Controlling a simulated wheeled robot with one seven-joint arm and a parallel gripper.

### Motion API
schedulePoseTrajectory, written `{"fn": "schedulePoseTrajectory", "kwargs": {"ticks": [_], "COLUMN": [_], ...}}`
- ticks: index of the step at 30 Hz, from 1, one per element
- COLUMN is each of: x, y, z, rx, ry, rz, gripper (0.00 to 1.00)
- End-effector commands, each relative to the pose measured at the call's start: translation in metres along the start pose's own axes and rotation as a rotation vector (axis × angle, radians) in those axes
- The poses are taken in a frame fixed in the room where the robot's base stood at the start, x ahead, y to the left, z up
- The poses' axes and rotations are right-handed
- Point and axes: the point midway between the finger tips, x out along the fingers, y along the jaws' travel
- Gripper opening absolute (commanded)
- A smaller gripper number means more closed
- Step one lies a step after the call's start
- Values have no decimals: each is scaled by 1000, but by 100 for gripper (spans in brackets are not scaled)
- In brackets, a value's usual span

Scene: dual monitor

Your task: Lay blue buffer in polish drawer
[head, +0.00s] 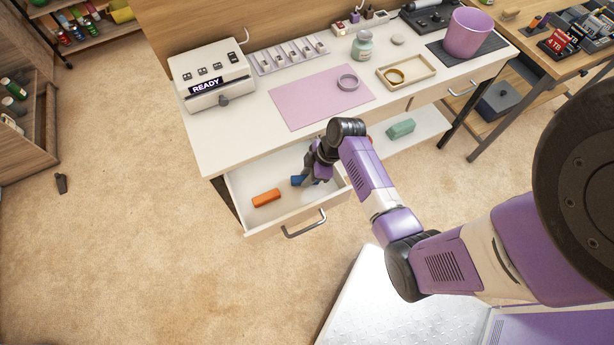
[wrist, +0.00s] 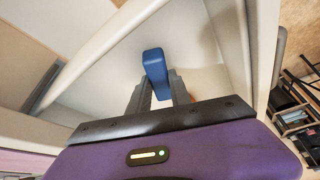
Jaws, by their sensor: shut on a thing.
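The polish drawer is open at the front left of the white desk, and its white front (head: 268,226) with a grey handle faces outward. The blue buffer (head: 296,181) is inside the drawer's outline, at its right part, partly hidden by my gripper (head: 308,181). In the wrist view the blue buffer (wrist: 155,70) sits between the two fingers of my gripper (wrist: 160,88), which is shut on it. The drawer walls surround it there. I cannot tell whether the buffer touches the drawer floor.
An orange block (head: 266,198) lies in the drawer, left of the buffer. A green block (head: 401,128) lies on a shelf under the desk. A grey machine (head: 212,75), a pink mat (head: 320,97) and a wooden tray (head: 420,72) stand on the desk above. The drawer's left part has free floor.

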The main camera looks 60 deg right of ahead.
Motion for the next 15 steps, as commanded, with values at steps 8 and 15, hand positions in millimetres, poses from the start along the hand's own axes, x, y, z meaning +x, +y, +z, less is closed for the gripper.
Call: {"fn": "schedulePoseTrajectory", "kwargs": {"ticks": [8,15], "x": [4,6], "y": [0,0], "z": [2,3], "rx": [0,0], "ry": [0,0], "rz": [0,0], "gripper": [0,40]}}
